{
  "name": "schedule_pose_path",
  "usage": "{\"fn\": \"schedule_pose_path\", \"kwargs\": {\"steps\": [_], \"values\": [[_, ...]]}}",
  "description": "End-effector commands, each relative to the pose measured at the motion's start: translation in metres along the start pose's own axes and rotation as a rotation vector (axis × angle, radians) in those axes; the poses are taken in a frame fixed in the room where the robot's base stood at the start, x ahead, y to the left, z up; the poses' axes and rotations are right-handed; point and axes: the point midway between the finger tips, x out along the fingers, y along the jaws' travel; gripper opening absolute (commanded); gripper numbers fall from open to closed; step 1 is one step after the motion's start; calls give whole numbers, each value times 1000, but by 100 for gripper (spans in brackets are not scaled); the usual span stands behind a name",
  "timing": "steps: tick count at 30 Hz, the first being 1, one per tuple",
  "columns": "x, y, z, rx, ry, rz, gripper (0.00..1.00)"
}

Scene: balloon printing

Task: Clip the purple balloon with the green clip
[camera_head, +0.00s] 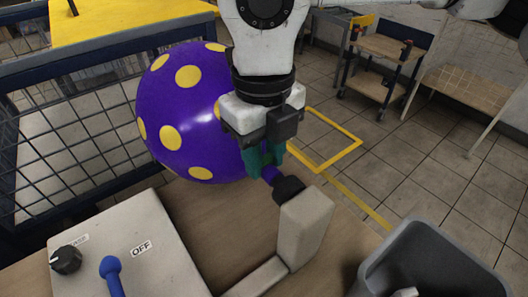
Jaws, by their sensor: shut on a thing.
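A purple balloon (178,110) with yellow dots is inflated above the wooden table. Its neck (270,176) runs to a black nozzle (289,189) on a beige post. My gripper (263,158) is shut on the green clip (256,162), which is beside or around the neck between the balloon body and the nozzle. The gripper and clip overlap the balloon's right side, so I cannot tell whether the clip encloses the neck.
A beige control box (130,245) with a black knob, a blue lever and an "OFF" label stands at front left. The beige post (303,228) rises from the table. A grey bin (435,262) is at lower right. A dark mesh fence (70,130) stands behind at left.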

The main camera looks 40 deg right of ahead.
Motion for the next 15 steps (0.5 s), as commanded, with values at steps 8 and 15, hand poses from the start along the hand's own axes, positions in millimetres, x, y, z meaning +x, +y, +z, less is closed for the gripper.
{"fn": "schedule_pose_path", "kwargs": {"steps": [8,15], "values": [[0,0,0,0,0,0,45],[0,0,0,0,0,0,60]]}}
